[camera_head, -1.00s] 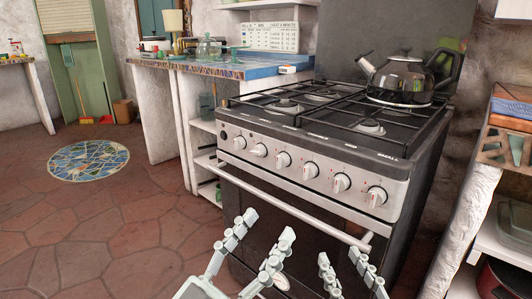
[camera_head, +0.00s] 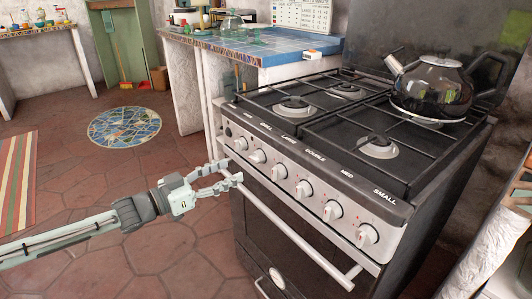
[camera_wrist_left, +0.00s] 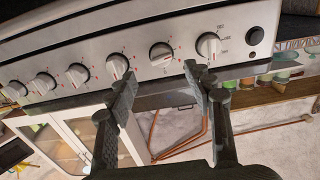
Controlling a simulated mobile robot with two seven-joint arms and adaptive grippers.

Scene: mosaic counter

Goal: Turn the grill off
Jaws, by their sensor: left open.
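The stove front (camera_head: 288,180) carries a row of several silver knobs. The labels over the left ones are too small to read surely, so I cannot tell for certain which is the grill knob. The leftmost knob (camera_head: 240,143) is beside a round black button (camera_head: 229,132); the second knob (camera_head: 257,156) is to its right. My left gripper (camera_head: 234,172) is open and empty, in front of and below these two knobs. In the left wrist view its fingertips (camera_wrist_left: 160,74) are spread on either side of the second knob (camera_wrist_left: 162,54), apart from it. My right gripper is out of view.
The oven door handle (camera_head: 292,228) runs just below the knobs, close to my left fingers. A black kettle (camera_head: 432,86) stands on the back right of the hob (camera_head: 330,115). A blue-tiled counter (camera_head: 262,48) is left of the stove.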

